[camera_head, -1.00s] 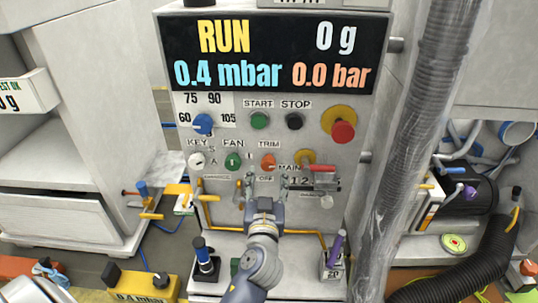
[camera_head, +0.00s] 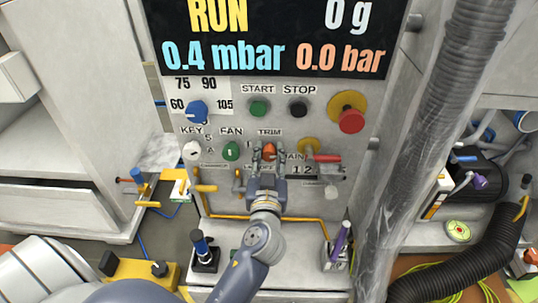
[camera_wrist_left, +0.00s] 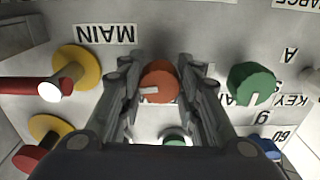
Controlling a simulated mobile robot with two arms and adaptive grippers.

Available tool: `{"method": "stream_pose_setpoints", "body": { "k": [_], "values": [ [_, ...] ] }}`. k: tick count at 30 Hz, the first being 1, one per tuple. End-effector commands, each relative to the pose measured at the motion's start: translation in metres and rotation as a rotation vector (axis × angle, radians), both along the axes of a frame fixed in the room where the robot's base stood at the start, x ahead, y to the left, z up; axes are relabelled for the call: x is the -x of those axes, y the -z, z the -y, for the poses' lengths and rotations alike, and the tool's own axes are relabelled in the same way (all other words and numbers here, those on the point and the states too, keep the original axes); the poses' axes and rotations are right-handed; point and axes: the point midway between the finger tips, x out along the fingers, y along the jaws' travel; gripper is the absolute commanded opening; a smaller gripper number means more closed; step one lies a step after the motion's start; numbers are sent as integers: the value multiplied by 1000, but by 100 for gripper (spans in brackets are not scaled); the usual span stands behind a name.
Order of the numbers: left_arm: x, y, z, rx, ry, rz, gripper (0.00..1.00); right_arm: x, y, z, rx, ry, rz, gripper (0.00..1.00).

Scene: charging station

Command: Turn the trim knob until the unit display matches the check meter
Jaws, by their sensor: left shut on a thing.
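The orange trim knob (camera_head: 269,150) is on the grey panel under the TRIM label. My left gripper (camera_head: 268,158) reaches it from below, with a finger on each side, and is shut on it. In the left wrist view, the knob (camera_wrist_left: 158,83) sits between the fingers, its pale mark pointing to the left of the picture. The unit display (camera_head: 275,40) reads RUN, 0 g, 0.4 mbar and 0.0 bar. The yellow meter box (camera_head: 145,270) is at the lower left. Its reading is hidden behind my arm. My right gripper is out of view.
The green fan knob (camera_head: 231,151) is left of the trim knob. The main switch with its red handle (camera_head: 326,157) is to the right. The green start button (camera_head: 258,108), black stop button (camera_head: 298,109) and red emergency button (camera_head: 351,119) sit above.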

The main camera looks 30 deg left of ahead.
Motion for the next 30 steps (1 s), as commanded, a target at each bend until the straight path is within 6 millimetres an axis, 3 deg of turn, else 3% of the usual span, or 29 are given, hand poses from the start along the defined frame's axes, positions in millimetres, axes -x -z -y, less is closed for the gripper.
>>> {"method": "stream_pose_setpoints", "body": {
  "k": [27,28,30],
  "values": [
    [0,1,-1,-136,-1,-68,6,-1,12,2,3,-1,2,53],
    [0,1,-1,-136,-1,-68,37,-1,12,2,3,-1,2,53],
    [0,1,-1,-136,-1,-68,49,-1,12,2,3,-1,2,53]
  ]
}}
